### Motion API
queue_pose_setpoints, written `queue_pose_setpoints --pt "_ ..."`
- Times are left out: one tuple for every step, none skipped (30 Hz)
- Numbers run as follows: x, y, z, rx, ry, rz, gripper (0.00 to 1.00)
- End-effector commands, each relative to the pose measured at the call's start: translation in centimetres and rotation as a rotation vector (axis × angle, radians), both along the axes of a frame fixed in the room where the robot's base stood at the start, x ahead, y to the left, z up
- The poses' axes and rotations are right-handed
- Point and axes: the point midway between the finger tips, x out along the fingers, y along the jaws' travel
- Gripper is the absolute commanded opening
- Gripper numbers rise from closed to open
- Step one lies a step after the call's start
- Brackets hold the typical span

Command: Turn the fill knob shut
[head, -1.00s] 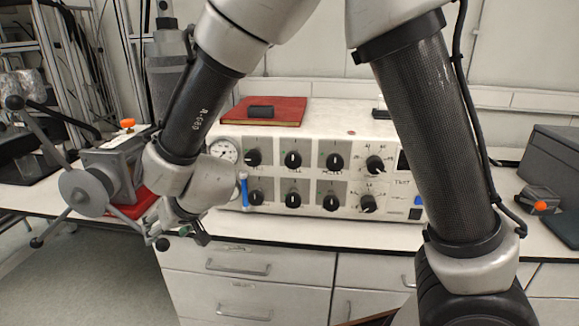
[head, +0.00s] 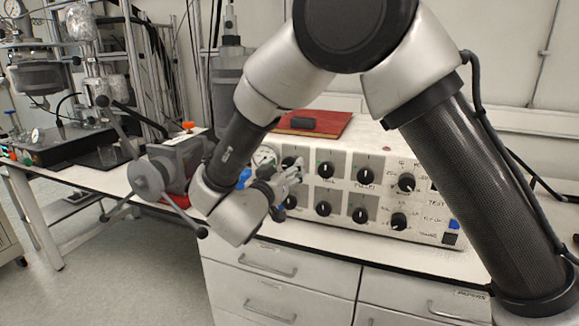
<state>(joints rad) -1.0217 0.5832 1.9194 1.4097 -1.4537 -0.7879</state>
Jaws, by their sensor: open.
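The white control panel (head: 345,170) stands on the bench with two rows of black knobs on its front. An upper-row knob (head: 325,170) and a lower-row knob (head: 323,208) show just right of my gripper. Further upper knobs (head: 363,175) sit to the right. The labels are too small to read, so I cannot tell which knob is the fill knob. My gripper (head: 294,176) is open in front of the panel's left part. It overlaps the leftmost knobs (head: 289,162) and partly hides them. I cannot tell whether it touches any.
A pressure gauge (head: 264,156) and a blue handle (head: 243,178) are at the panel's left end. A grey device with a spoked handwheel (head: 146,179) stands left of my gripper.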

Motion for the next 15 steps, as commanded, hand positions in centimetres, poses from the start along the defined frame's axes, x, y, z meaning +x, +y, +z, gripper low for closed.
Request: queue_pose_setpoints --pt "0.7 -0.4 0.0 0.000 0.000 -0.003 0.60" --pt "1.1 -0.5 0.0 0.000 0.000 -0.003 0.60" --pt "1.6 -0.6 -0.1 0.000 0.001 -0.001 0.60" --pt "1.9 -0.7 -0.1 -0.001 0.001 0.000 0.60" --pt "2.1 -0.8 -0.1 -0.001 0.001 0.000 0.60" --pt "2.4 -0.9 -0.1 0.000 0.001 0.000 0.60" --pt "2.6 -1.0 -0.1 0.000 0.001 0.000 0.60" --pt "2.7 -1.0 -0.1 0.000 0.001 0.000 0.60" --pt "2.8 -1.0 -0.1 0.000 0.001 0.000 0.60" --pt "2.8 -1.0 0.0 0.000 0.001 0.001 0.60" --pt "2.8 -1.0 0.0 0.000 0.001 0.001 0.60" --pt "2.8 -1.0 0.0 0.000 0.001 0.001 0.60" --pt "2.8 -1.0 0.0 0.000 0.001 0.001 0.60" --pt "2.8 -1.0 0.0 0.000 0.001 0.001 0.60" --pt "2.8 -1.0 0.0 0.000 0.001 0.002 0.60"
